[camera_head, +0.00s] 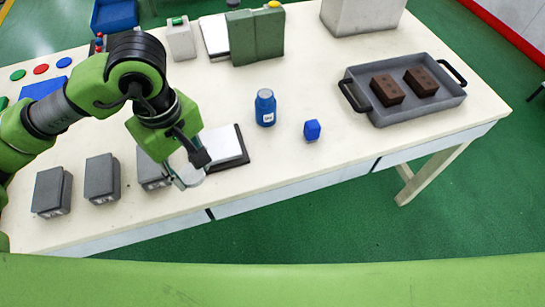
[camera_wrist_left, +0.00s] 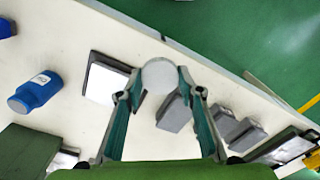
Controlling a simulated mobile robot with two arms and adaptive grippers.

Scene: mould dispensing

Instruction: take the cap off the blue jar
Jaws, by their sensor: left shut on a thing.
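My left gripper (camera_head: 187,172) is left of the jar, near the table's front edge, clear of the jar. Its fingers are shut on a pale round object, whose round face (camera_wrist_left: 159,76) shows between the fingertips in the left wrist view. My right gripper is not in view.
A scale (camera_head: 242,160) with a pale plate lies between gripper and jar. A small blue block (camera_head: 312,130) is right of the jar. A grey tray (camera_head: 440,106) holds two brown blocks (camera_head: 388,90).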

